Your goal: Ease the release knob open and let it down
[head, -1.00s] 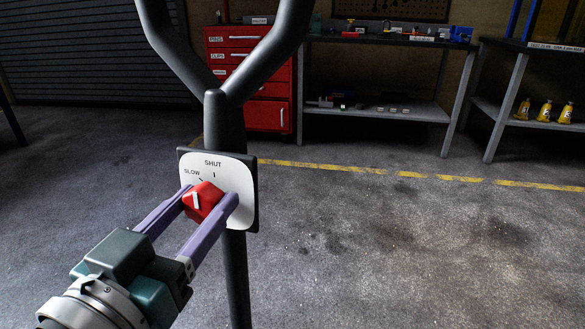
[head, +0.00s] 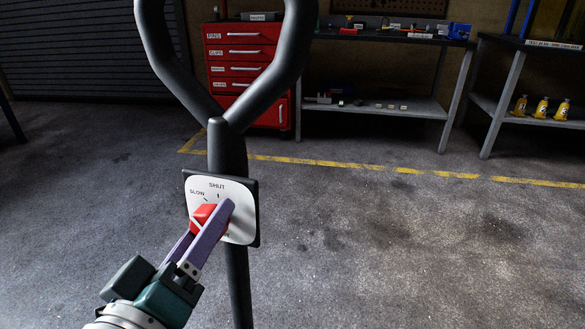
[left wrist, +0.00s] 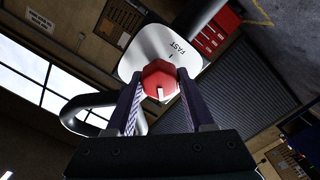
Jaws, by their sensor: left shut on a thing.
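The red release knob (head: 202,214) has a white pointer mark and sits on a white dial plate (head: 233,190) on the dark jack handle (head: 228,150). The labels SLOW and SHUT show on the plate in the head view. My left gripper (head: 208,219) is shut on the knob, one purple finger on each side; the near finger hides part of the knob and plate. In the left wrist view the knob (left wrist: 159,77) sits between both fingertips, its white mark facing the gripper's base. The label FAST shows on the plate (left wrist: 150,50) there. My right gripper is out of view.
The handle's forked upper part (head: 277,85) rises above the plate. A red drawer cabinet (head: 245,70) and a grey workbench (head: 378,108) stand behind. A shelf with yellow bottles (head: 541,108) is at the far right. The floor right of the handle is clear.

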